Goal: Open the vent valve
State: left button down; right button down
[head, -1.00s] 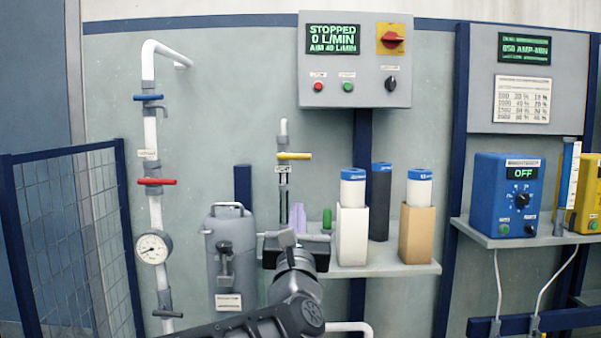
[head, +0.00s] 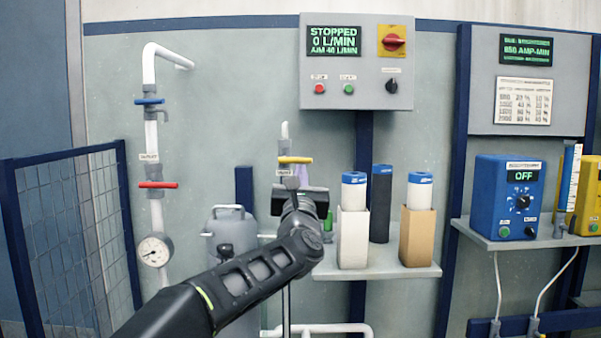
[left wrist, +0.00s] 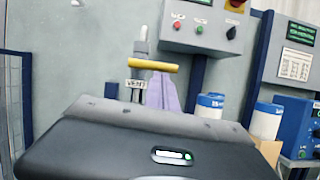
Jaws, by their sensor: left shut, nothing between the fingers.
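The vent valve has a yellow bar handle (head: 295,160) lying crosswise on a short vertical pipe. It also shows in the left wrist view (left wrist: 153,66), above a small label that reads VENT (left wrist: 135,83). My left gripper (head: 299,190) is just below the yellow handle in the head view, shut and empty. In the left wrist view the gripper's dark body fills the bottom, and the handle stands beyond its front edge; I see no contact. My right gripper is not in view.
A red valve handle (head: 158,185) and a blue one (head: 149,101) sit on the left pipe above a gauge (head: 154,250). A control box (head: 356,60) reads STOPPED, 0 L/MIN. Filter cartridges (head: 353,192) stand on the shelf at right. A grey housing (head: 230,225) stands at left.

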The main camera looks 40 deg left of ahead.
aim_at(305, 162)
pick_arm(q)
jog(key=shift+w+d+r+n+g+y+b, duration=0.1)
jog(key=shift+r+n+g+y+b, duration=0.05)
jog(key=shift+n+b, duration=0.3)
jog(key=shift+d+r+n+g+y+b, duration=0.15)
jog(key=shift+n+b, duration=0.1)
jog(key=shift+n, duration=0.3)
jog(key=n+g+y+b, duration=0.1)
jog(key=n, duration=0.2)
jog(key=r+n+g+y+b, duration=0.1)
jog(key=n+b, duration=0.1)
jog(key=n, duration=0.1)
jog(key=shift+w+d+r, duration=0.15)
jog(key=shift+w+r, duration=0.05)
jog(key=n, duration=0.1)
jog(key=r+n+g, duration=0.1)
jog(key=shift+n+y, duration=0.4)
jog(key=r+n+g, duration=0.1)
jog(key=n, duration=0.2)
jog(key=s+a+r+n+g+p, duration=0.1)
jog(key=n+g, duration=0.1)
jog(key=n, duration=0.2)
jog(key=a+r+n+g+p, duration=0.1)
jog(key=n, duration=0.3)
jog(key=shift+s+r+g+h, duration=0.25)
jog(key=shift+r+g+h, duration=0.05)
jog(key=shift+r, duration=0.05)
jog(key=shift+r+p, duration=0.1)
jog(key=shift+p, duration=0.2)
